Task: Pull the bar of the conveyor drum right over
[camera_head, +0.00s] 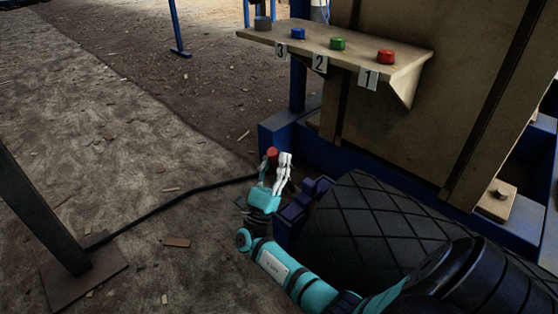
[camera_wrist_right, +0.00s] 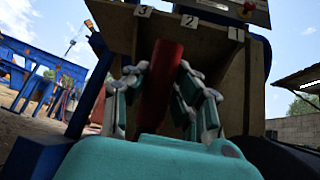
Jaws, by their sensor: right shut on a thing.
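The conveyor drum (camera_head: 375,225) is a black cylinder with a diamond-patterned surface, low at the right in the head view. Beside its left end my right gripper (camera_head: 279,163) is shut on the bar. The bar's red end (camera_head: 271,152) shows at the fingertips. In the right wrist view the red bar (camera_wrist_right: 160,90) stands steeply, leaning slightly, between the two fingers of the right gripper (camera_wrist_right: 168,82). The bar's lower part is hidden behind the gripper body. My left gripper is in neither view.
A shelf (camera_head: 325,53) with a red button (camera_head: 386,57), a green button (camera_head: 338,44) and a blue button (camera_head: 298,33) stands above the drum. A blue frame (camera_head: 283,140) borders the machine. A black cable-like line (camera_head: 170,202) crosses the ground, which is otherwise mostly clear.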

